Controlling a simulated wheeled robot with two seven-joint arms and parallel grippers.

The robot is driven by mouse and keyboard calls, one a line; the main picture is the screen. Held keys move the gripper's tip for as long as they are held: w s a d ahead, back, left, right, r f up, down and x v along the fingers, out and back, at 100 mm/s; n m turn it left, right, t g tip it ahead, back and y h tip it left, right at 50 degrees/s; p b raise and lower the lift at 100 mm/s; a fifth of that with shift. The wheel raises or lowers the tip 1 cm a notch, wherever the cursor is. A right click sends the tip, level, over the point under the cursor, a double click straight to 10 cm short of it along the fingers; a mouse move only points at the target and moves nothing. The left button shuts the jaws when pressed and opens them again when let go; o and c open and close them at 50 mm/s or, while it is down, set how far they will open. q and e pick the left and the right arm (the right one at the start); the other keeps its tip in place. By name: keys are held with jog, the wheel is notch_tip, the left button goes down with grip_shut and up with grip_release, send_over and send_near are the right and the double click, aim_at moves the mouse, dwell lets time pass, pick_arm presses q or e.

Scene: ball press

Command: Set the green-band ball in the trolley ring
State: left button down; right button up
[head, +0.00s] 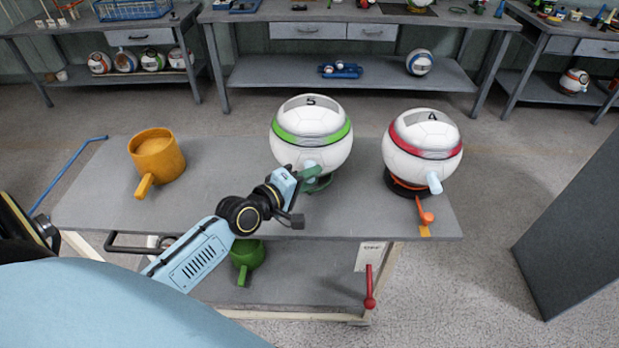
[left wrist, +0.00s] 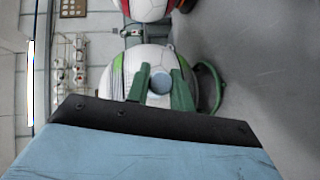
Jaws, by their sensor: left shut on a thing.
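The green-band ball (head: 311,125), white and marked 5, is upright at the top middle of the grey trolley (head: 220,190). My left gripper (head: 306,174) is shut on the light blue knob at its lower front. In the left wrist view, the green fingers lie on both sides of the knob, against the green-band ball (left wrist: 128,72). A dark green ring (head: 318,184) shows just under the ball, partly hidden by the gripper; I cannot tell whether the ball rests in it. My right gripper is not in view.
A red-band ball (head: 422,132) marked 4 sits on a dark ring with an orange lever (head: 426,214) at the right. An orange mug-like part (head: 155,155) stands left; a green one (head: 246,255) is on the lower shelf. A grey panel (head: 580,230) stands right. Trolley top is clear between the orange part and green-band ball.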

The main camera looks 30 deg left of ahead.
pick_arm(q)
jog(key=shift+f, duration=0.2)
jog(key=c, duration=1.2)
grip_release()
jog(key=shift+c, duration=0.2)
jog(key=shift+r, duration=0.3)
jog(key=v, duration=1.2)
jog(key=shift+p, duration=0.35)
